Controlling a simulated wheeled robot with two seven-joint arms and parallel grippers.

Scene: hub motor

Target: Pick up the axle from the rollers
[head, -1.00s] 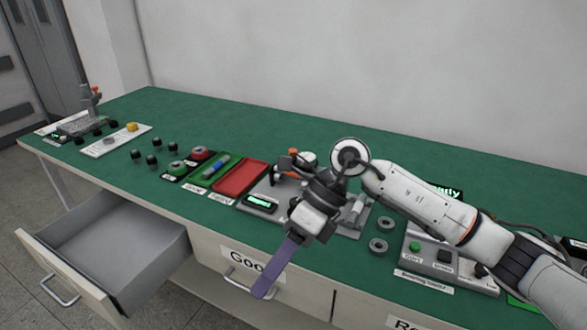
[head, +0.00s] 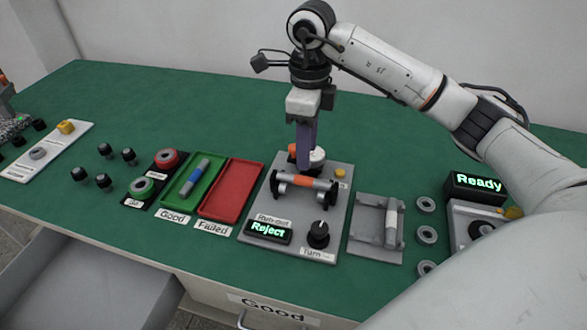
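The axle (head: 304,181), grey with an orange band, lies across the black rollers (head: 333,194) of the grey run-out tester (head: 285,219). The tester's display (head: 268,231) reads "Reject". My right gripper (head: 306,163) points down with purple fingers, their tips close to the middle of the axle from above or behind. The fingers overlap in this view, so I cannot tell whether they are apart or touch the axle. My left gripper is not in view.
A green Good tray (head: 203,201) holds a blue-banded axle (head: 194,177). A red Failed tray (head: 230,190) is empty. A grey fixture (head: 372,248) holds another axle-like part. Grey rings (head: 427,235) and a "Ready" display (head: 478,185) stand at right. A drawer is open at lower left.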

